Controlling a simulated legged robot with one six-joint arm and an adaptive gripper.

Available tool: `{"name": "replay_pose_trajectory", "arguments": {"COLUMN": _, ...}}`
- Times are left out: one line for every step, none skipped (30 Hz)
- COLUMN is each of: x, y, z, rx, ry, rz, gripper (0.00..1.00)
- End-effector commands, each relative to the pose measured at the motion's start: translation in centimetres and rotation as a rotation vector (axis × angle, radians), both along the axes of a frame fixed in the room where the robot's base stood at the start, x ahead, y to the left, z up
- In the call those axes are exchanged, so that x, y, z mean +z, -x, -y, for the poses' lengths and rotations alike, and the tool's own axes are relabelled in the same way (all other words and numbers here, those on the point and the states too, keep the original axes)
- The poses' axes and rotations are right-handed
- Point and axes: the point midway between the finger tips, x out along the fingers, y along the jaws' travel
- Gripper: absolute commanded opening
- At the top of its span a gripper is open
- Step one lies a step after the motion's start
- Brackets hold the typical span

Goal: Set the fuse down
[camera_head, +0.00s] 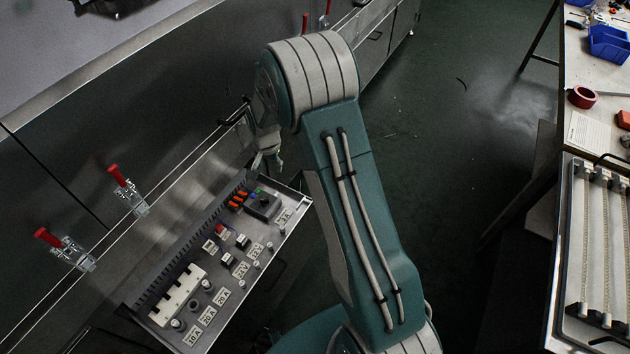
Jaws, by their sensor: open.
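My gripper (268,158) hangs below the end of my arm, just past the far end of a metal panel box (262,287). It is small and partly hidden by the arm; no fuse can be made out in it. On the panel stand several small round fuse-like pieces, one (178,324) beside the label "10 A" and another (207,285) beside a "20 A" label. A white block with slots (178,296) lies along the panel's left side. I cannot tell which piece is the task's fuse.
Red-handled clamps (128,190) line the steel dryer wall on the left. A workbench with a blue bin (609,44) and a metal tray (556,262) stands right. Green floor between is clear.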

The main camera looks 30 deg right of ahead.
Motion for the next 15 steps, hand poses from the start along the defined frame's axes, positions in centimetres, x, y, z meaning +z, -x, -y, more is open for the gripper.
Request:
{"name": "replay_pose_trajectory", "arguments": {"x": 2.0, "y": 0.3, "z": -0.1, "rx": 0.020, "ry": 0.003, "rz": 0.016, "gripper": 0.64}}
{"name": "replay_pose_trajectory", "arguments": {"x": 2.9, "y": 0.6, "z": -0.1, "rx": 0.032, "ry": 0.005, "rz": 0.020, "gripper": 0.64}}
{"name": "replay_pose_trajectory", "arguments": {"x": 4.2, "y": 0.9, "z": -0.1, "rx": 0.049, "ry": 0.007, "rz": 0.030, "gripper": 0.64}}
{"name": "replay_pose_trajectory", "arguments": {"x": 5.1, "y": 1.3, "z": -0.1, "rx": 0.060, "ry": 0.009, "rz": 0.036, "gripper": 0.64}}
{"name": "replay_pose_trajectory", "arguments": {"x": 6.0, "y": 1.6, "z": -0.1, "rx": 0.072, "ry": 0.012, "rz": 0.043, "gripper": 0.64}}
{"name": "replay_pose_trajectory", "arguments": {"x": 7.2, "y": 2.0, "z": -0.2, "rx": 0.090, "ry": 0.015, "rz": 0.050, "gripper": 0.64}}
{"name": "replay_pose_trajectory", "arguments": {"x": 8.1, "y": 2.4, "z": -0.2, "rx": 0.101, "ry": 0.017, "rz": 0.057, "gripper": 0.64}}
{"name": "replay_pose_trajectory", "arguments": {"x": 8.9, "y": 2.7, "z": -0.2, "rx": 0.114, "ry": 0.019, "rz": 0.062, "gripper": 0.64}}
{"name": "replay_pose_trajectory", "arguments": {"x": 10.0, "y": 3.2, "z": -0.2, "rx": 0.129, "ry": 0.022, "rz": 0.071, "gripper": 0.64}}
{"name": "replay_pose_trajectory", "arguments": {"x": 10.8, "y": 3.7, "z": -0.3, "rx": 0.142, "ry": 0.025, "rz": 0.076, "gripper": 0.64}}
{"name": "replay_pose_trajectory", "arguments": {"x": 11.6, "y": 4.1, "z": -0.3, "rx": 0.155, "ry": 0.028, "rz": 0.082, "gripper": 0.64}}
{"name": "replay_pose_trajectory", "arguments": {"x": 12.7, "y": 4.7, "z": -0.3, "rx": 0.171, "ry": 0.032, "rz": 0.091, "gripper": 0.64}}
{"name": "replay_pose_trajectory", "arguments": {"x": 13.5, "y": 5.1, "z": -0.3, "rx": 0.183, "ry": 0.034, "rz": 0.097, "gripper": 0.64}}
{"name": "replay_pose_trajectory", "arguments": {"x": 14.2, "y": 5.6, "z": -0.3, "rx": 0.194, "ry": 0.037, "rz": 0.104, "gripper": 0.64}}
{"name": "replay_pose_trajectory", "arguments": {"x": 15.2, "y": 6.3, "z": -0.4, "rx": 0.212, "ry": 0.041, "rz": 0.111, "gripper": 0.64}}
